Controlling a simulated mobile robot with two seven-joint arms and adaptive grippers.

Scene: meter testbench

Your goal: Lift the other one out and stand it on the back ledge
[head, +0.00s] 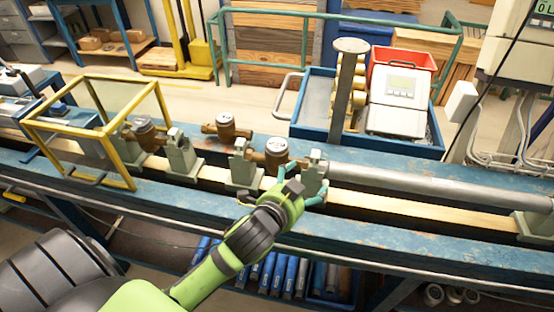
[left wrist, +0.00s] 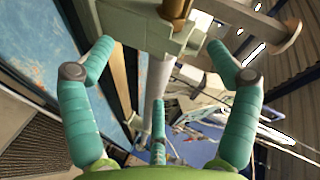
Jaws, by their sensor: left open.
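A brass meter with a round pale dial (head: 277,150) sits in the bench line between two grey-green clamp blocks. A second meter (head: 145,130) sits in the line to the left, by the yellow frame. A third brass meter (head: 226,126) stands on the blue back ledge (head: 190,130). My left gripper (head: 302,184) is open and empty, at the front of the right clamp block (head: 314,172), just right of the nearest meter. In the left wrist view its teal fingers (left wrist: 160,60) are spread below the clamp block (left wrist: 145,28); a brass part shows at the top edge. My right gripper is out of view.
A yellow guard frame (head: 97,125) stands at left. A long grey pipe (head: 430,188) runs right from the clamp. A blue tray (head: 312,132) behind holds a grey device and a red bin (head: 402,60). The ledge between the standing meter and tray looks clear.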

